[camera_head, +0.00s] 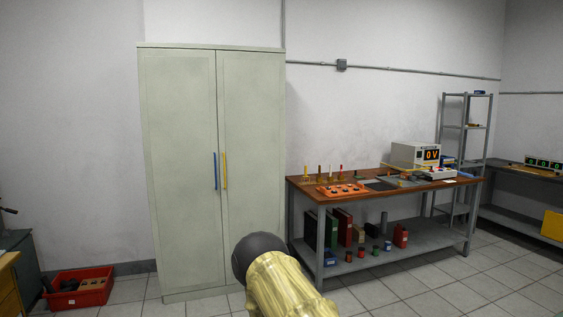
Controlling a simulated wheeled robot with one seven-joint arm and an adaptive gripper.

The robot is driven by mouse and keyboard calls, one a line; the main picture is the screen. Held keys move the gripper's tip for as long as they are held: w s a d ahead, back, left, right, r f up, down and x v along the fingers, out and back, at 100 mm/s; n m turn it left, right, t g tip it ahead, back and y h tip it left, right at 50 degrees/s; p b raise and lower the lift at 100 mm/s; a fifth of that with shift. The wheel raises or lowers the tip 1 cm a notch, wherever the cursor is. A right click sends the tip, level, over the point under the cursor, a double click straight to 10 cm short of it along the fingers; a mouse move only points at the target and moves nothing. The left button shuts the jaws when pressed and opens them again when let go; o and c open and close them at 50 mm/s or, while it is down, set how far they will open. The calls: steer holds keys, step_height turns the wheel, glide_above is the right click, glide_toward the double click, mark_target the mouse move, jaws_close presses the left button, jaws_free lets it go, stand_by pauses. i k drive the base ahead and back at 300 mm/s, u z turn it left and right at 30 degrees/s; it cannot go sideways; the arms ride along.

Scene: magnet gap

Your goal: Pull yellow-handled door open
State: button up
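A tall pale grey-green cabinet (180,100) stands against the wall, left of centre. Its two doors look shut. The right door (253,130) carries a vertical yellow handle (224,171) near the middle seam. The left door carries a vertical blue handle (215,171) just beside it. A gold and black part of my arm shows at the bottom centre, in front of the cabinet's lower right corner. My gripper's fingers are not in view.
A workbench (375,205) with tools and a lower shelf stands close on the cabinet's right. A red crate (80,290) lies on the floor at the left. A grey shelf rack (467,127) stands farther right. Tiled floor is open at the lower right.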

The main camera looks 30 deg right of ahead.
mark_target(251, 86)
steer(key=z, duration=0.75)
steer(key=i, duration=1)
